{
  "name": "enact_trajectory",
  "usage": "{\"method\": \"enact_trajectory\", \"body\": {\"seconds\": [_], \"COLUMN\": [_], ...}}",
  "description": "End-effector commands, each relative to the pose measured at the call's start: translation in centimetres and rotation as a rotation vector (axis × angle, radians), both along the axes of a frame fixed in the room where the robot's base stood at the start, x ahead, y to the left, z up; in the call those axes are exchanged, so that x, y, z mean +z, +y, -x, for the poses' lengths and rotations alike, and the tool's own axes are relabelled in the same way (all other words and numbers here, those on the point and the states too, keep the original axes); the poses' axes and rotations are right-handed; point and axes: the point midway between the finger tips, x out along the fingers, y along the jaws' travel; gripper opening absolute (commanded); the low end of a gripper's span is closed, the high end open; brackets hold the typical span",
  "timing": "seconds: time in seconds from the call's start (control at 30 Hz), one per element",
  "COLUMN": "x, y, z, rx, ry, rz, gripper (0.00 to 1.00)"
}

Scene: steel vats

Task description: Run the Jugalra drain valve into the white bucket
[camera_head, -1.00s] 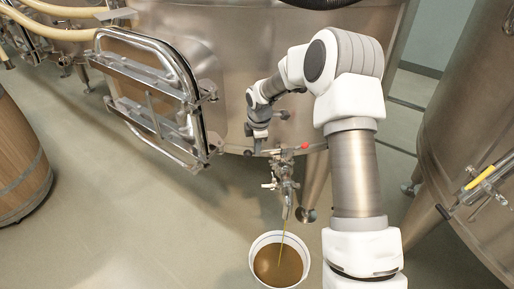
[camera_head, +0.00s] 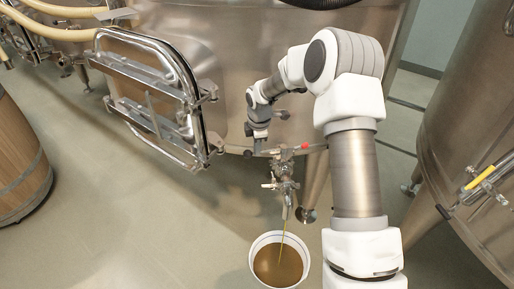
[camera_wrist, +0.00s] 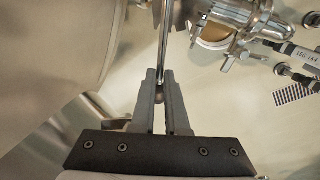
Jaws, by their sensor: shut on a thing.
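The steel drain valve (camera_head: 283,172) sits low on the front of the steel vat (camera_head: 245,75), and it also shows at the upper right of the wrist view (camera_wrist: 238,22). A thin yellowish-brown stream (camera_head: 283,232) runs from its outlet. The stream falls into the white bucket (camera_head: 253,252) on the floor below, which holds brown liquid well up its wall. My gripper (camera_wrist: 165,85) is shut on a thin steel rod (camera_wrist: 164,45), which seems to be the valve handle. In the head view the gripper (camera_head: 258,147) is left of the valve and its fingertips are hard to make out.
An open chrome-framed manway door (camera_head: 150,90) stands out from the vat at the left. A wooden barrel (camera_head: 18,165) is at the far left. Another steel vat (camera_head: 465,140) is at the right. The floor left of the bucket is clear.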

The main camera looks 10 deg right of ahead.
Motion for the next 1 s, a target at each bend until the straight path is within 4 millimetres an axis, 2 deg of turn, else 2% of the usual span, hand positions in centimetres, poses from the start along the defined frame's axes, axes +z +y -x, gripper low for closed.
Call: {"method": "enact_trajectory", "body": {"seconds": [0.27,0.6,0.87,0.9,1.0], "x": [0.0,0.0,0.1,0.1,0.1], "y": [0.0,0.0,0.0,0.0,0.0], "z": [-0.1,-1.8,-1.9,-1.9,-1.9], "rx": [-0.009,-0.184,-0.191,-0.191,-0.190], "ry": [-0.001,-0.001,-0.003,-0.004,-0.004], "rz": [0.000,0.000,0.000,0.000,0.000], "gripper": [0.00,0.00,0.00,0.16,0.34]}}
